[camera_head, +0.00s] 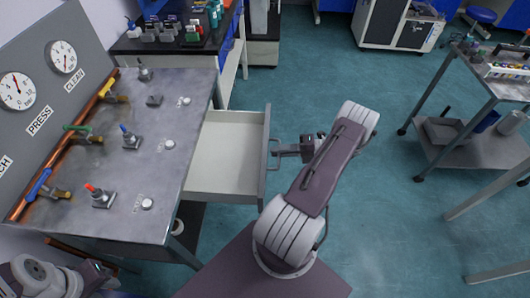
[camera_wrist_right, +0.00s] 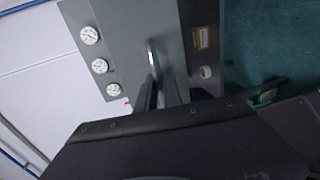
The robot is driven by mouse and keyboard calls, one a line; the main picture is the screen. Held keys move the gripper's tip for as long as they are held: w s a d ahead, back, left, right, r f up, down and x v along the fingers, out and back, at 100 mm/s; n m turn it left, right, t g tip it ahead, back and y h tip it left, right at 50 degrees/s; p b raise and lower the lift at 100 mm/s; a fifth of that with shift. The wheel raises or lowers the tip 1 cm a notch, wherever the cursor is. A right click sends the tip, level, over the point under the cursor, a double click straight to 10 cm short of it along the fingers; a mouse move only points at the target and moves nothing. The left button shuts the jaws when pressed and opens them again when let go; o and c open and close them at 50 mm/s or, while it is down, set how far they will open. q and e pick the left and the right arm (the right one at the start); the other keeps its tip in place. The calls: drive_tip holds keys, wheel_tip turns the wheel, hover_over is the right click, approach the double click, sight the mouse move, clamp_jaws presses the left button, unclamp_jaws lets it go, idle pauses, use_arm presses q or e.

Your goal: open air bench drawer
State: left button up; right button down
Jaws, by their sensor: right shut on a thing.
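The air bench (camera_head: 190,115) stands at the left in the head view, with gauges and coloured valves on and behind its grey top. Its drawer (camera_head: 228,150) is pulled well out to the right, and the pale inside looks empty. My right gripper (camera_head: 277,151) is at the middle of the drawer front and shut on the drawer handle (camera_wrist_right: 152,55). In the right wrist view its fingers (camera_wrist_right: 157,92) reach the handle. My left gripper (camera_head: 95,278) is partly in view at the bottom left, below the bench, away from the drawer. Its fingers are unclear.
A dark-topped bench (camera_head: 170,42) with bottles and small items stands behind the air bench. A wheeled cart (camera_head: 470,140) stands at the right. A white cabinet (camera_head: 395,25) is at the back. The teal floor (camera_head: 390,215) between the drawer and the cart is clear apart from my right arm.

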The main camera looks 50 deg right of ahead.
drive_tip(key=shift+s+d, duration=0.3)
drive_tip(key=shift+s, duration=0.05)
drive_tip(key=c, duration=1.5)
unclamp_jaws()
drive_tip(key=b+v, duration=0.1)
drive_tip(key=v, duration=0.8)
drive_tip(key=shift+d, duration=0.1)
